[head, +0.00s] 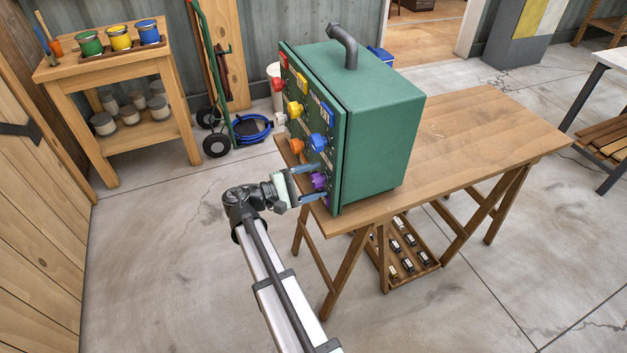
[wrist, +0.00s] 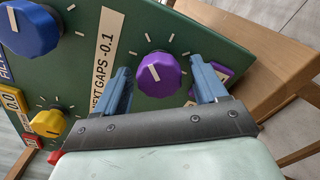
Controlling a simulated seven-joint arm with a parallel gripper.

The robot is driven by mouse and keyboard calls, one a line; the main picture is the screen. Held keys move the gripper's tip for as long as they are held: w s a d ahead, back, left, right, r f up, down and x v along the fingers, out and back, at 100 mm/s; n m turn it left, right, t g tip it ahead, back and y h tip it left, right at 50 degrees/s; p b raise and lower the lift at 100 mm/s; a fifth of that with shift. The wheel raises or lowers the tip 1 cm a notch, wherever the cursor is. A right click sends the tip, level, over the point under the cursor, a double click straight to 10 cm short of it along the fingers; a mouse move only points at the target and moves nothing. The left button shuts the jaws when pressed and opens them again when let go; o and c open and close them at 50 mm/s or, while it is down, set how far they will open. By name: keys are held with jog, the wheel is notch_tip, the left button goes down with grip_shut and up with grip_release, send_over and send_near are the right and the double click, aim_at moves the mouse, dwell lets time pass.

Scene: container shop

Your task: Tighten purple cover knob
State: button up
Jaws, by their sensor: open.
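The purple knob (wrist: 159,74) is on the green panel of a box, with a pale pointer line on its face and tick marks around it. It also shows low on the panel in the head view (head: 319,180). My gripper (wrist: 164,84) is open, with one blue-grey finger on each side of the purple knob. A small gap shows at least on the left side; whether the right finger touches cannot be told. In the head view my gripper (head: 309,182) is at the panel's lower corner. A second purple part (wrist: 205,85) is partly hidden behind the right finger.
The green box (head: 385,120) stands on a wooden table (head: 475,130). Close by on the panel are a blue knob (wrist: 28,28), a yellow knob (wrist: 47,122) and an orange knob (head: 296,145). Open floor (head: 160,260) lies left of the table.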

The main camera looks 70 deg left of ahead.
jog(key=shift+w, duration=0.1)
jog(key=c, duration=1)
jog(key=m, duration=0.4)
jog(key=shift+m, duration=0.3)
jog(key=shift+r+m, duration=0.15)
jog(key=shift+m, duration=1.85)
jog(key=o, duration=1)
